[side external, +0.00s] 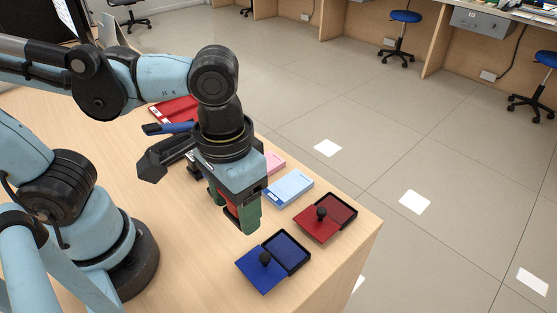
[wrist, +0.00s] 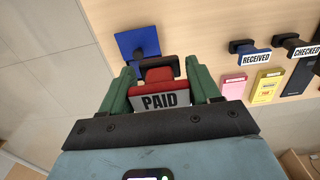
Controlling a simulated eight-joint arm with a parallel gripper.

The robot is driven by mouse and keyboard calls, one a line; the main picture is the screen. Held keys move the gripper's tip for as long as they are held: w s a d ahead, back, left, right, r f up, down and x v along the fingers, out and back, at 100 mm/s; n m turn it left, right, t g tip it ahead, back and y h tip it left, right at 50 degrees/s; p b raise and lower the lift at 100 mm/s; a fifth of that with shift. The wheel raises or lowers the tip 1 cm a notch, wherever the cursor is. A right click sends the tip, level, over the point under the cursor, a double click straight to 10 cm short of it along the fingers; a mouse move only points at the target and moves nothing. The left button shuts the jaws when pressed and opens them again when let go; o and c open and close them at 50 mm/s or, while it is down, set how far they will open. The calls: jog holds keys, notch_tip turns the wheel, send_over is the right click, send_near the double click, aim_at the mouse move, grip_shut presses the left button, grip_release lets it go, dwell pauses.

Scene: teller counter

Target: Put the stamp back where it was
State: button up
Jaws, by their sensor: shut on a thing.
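My gripper (side external: 240,225) points down above the counter, behind the blue ink pad, in the side view. In the wrist view its two green fingers (wrist: 160,73) are shut on a red stamp (wrist: 160,101) with a white PAID label, one finger on each side. In the side view only a bit of the stamp's red shows between the fingers. I cannot tell the exact gap below it. Two other stamps, marked RECEIVED (wrist: 256,57) and CHECKED (wrist: 302,50), stand at the right of the wrist view.
An open blue ink pad (side external: 285,250) and an open red one (side external: 340,208) lie near the counter's corner. A light-blue pad (side external: 288,187) and a pink pad (side external: 274,162) lie behind them. A red tray (side external: 172,110) is farther back. Clear wood (side external: 200,270) lies front left.

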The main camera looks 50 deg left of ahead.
jog(key=w+a+f, duration=0.1)
jog(key=a+f, duration=0.1)
jog(key=w+a+f, duration=0.2)
jog(key=f, duration=0.1)
jog(key=w+a+f, duration=0.1)
jog(key=a+f, duration=0.1)
jog(key=shift+w+a+f, duration=0.3)
jog(key=shift+w+a, duration=0.05)
jog(key=shift+w, duration=0.05)
jog(key=shift+f, duration=1.95)
jog(key=shift+f, duration=0.1)
jog(key=o, duration=0.9)
jog(key=shift+c, duration=0.2)
jog(key=shift+r, duration=6.05)
jog(key=w+a+t, duration=0.5)
jog(key=a+t, duration=0.2)
jog(key=shift+w+a+r, duration=0.25)
jog(key=shift+r, duration=0.15)
